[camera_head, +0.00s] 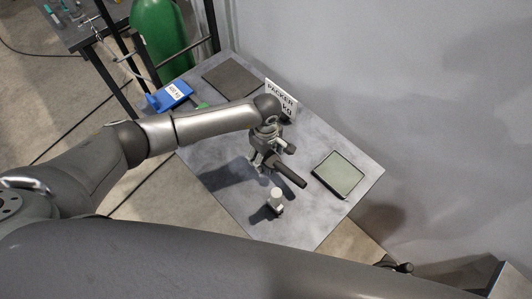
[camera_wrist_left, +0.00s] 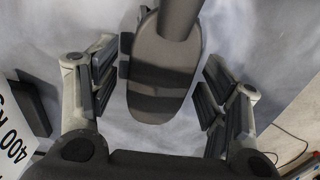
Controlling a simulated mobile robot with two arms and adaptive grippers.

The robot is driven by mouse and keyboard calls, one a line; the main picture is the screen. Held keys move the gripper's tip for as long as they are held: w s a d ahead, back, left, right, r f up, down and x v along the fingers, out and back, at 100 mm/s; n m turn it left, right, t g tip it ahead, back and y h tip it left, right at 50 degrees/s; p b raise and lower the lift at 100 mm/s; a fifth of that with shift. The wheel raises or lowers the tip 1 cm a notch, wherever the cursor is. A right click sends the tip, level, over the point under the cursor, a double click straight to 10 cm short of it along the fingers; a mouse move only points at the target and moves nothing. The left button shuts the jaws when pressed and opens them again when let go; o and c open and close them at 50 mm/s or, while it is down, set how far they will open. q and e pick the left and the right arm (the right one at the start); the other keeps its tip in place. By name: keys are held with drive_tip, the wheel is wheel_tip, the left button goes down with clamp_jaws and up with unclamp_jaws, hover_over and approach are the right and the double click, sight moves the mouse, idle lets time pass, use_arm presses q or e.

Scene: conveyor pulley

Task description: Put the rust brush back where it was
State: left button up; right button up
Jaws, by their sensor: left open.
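A dark grey tool with a round handle, which looks like the rust brush (camera_head: 291,177), is over the middle of the table (camera_head: 225,185). In the left wrist view the brush (camera_wrist_left: 160,80) shows a rounded oval body, with its dark cylinder running off the top edge. My left gripper (camera_head: 262,161) is open, with its fingers on either side of the brush body. In the wrist view there are gaps between both fingers and the brush. Whether the brush rests on the table is hard to tell. My right gripper is not in view.
A small pale-topped object (camera_head: 276,197) stands near the table's front. A green-grey dark-rimmed pad (camera_head: 338,175) lies at right, a dark mat (camera_head: 232,78) at the back. A PACKER sign (camera_head: 281,97), a blue labelled object (camera_head: 170,96) and a green cylinder (camera_head: 158,38) are behind.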

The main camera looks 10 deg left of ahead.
use_arm(q)
wheel_tip(320, 180, up, 12)
drive_tip(key=b, duration=0.2)
drive_tip(key=shift+s, duration=0.1)
idle(0.6)
